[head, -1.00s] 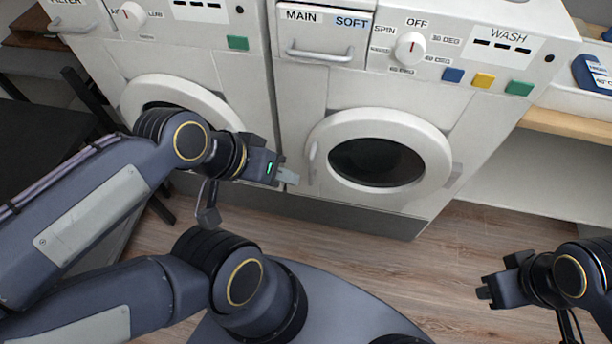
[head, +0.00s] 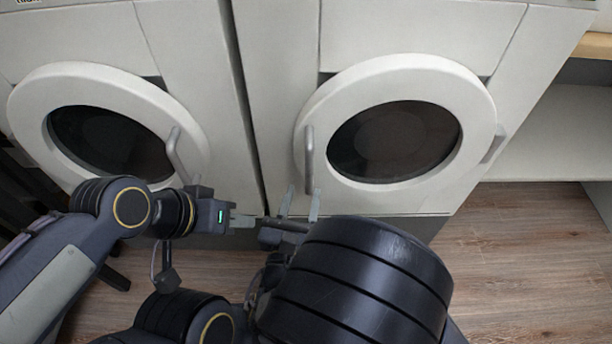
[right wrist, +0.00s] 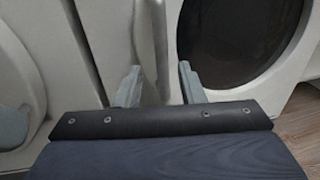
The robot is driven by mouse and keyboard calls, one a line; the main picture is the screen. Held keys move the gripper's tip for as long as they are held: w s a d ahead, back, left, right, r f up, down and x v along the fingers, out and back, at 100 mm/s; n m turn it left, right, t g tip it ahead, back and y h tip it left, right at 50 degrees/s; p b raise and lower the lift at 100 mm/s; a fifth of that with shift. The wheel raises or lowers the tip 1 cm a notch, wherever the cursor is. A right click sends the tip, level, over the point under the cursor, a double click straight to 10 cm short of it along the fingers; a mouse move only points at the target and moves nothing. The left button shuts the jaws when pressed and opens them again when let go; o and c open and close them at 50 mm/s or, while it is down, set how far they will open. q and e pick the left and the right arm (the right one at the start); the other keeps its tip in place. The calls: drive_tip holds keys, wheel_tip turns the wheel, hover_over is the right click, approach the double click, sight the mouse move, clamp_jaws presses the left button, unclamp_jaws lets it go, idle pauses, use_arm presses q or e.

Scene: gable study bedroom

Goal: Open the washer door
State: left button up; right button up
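The washer door (head: 318,102), a white ring around dark glass, is on the right-hand machine and looks closed. Its grey upright handle (head: 309,158) is on the door's left side. My right gripper (head: 301,204) is open and empty, just below the handle's lower end. In the right wrist view the handle (right wrist: 148,45) shows beyond and between the two open fingers (right wrist: 158,88), nearer the left one; I see no contact. My left gripper (head: 243,221) is left of the right one, low in front of the machines; its finger opening cannot be made out.
A second machine with a similar round door (head: 30,108) and handle (head: 175,155) stands close on the left. A shelf unit (head: 550,130) is at the right. Wooden floor (head: 510,240) is clear at the lower right. My right arm covers the lower middle.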

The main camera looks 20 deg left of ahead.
sight(308, 176)
drive_tip(key=w, duration=0.3)
drive_tip(key=w+b, duration=0.1)
drive_tip(key=w, duration=0.2)
drive_tip(key=shift+w+a, duration=0.2)
drive_tip(key=shift+w, duration=0.15)
clamp_jaws()
